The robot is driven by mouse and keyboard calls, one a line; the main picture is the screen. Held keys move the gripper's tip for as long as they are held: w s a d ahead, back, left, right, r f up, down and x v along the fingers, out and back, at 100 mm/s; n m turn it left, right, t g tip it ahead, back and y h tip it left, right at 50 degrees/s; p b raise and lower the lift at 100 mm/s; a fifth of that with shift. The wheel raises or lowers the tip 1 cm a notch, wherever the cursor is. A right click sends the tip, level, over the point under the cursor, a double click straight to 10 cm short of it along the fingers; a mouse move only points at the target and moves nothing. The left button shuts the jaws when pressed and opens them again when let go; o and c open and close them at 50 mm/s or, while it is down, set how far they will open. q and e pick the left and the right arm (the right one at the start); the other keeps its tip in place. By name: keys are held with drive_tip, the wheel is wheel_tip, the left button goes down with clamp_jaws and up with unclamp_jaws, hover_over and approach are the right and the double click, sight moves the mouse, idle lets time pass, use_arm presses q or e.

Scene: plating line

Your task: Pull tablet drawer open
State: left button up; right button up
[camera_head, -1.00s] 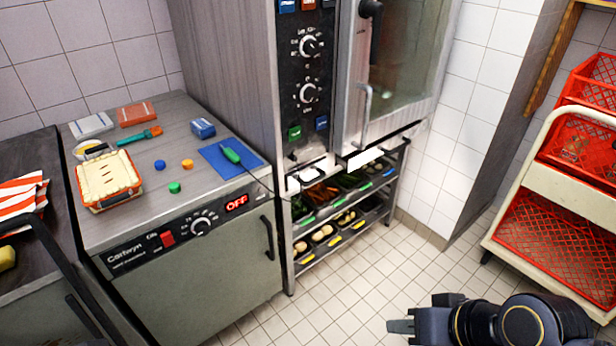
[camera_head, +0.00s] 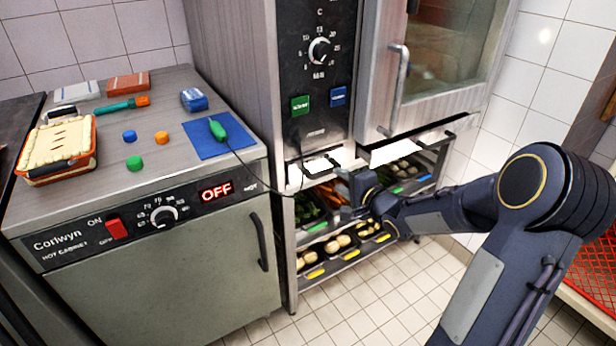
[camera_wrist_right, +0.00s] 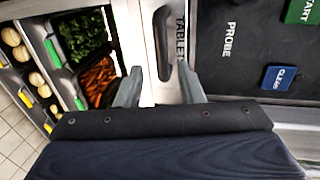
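The tablet drawer (camera_wrist_right: 150,75) has a pale front marked TABLETS and a dark bar handle (camera_wrist_right: 165,45), seen close in the right wrist view. In the head view the drawer (camera_head: 300,178) sits below the oven's control panel, partly hidden. My right gripper (camera_wrist_right: 160,86) is open, its two grey fingers apart with nothing between them. The fingers point at the drawer front, and the handle lies just ahead of the gap between them. I see no contact with the handle. In the head view my right gripper (camera_head: 350,188) is in front of the lower rack. My left gripper is not in view.
The oven door handle (camera_head: 397,90) is above right. A rack (camera_head: 310,275) of food pans is below the drawer. A thin cable (camera_head: 258,180) runs from the green probe (camera_head: 217,130) on the hot cabinet (camera_head: 150,285) to the oven. Floor (camera_head: 375,310) in front is clear.

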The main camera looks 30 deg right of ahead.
sight(328, 173)
drive_tip(key=b+x, duration=0.1)
drive_tip(key=x, duration=0.6)
drive_tip(key=shift+w, duration=0.2)
clamp_jaws()
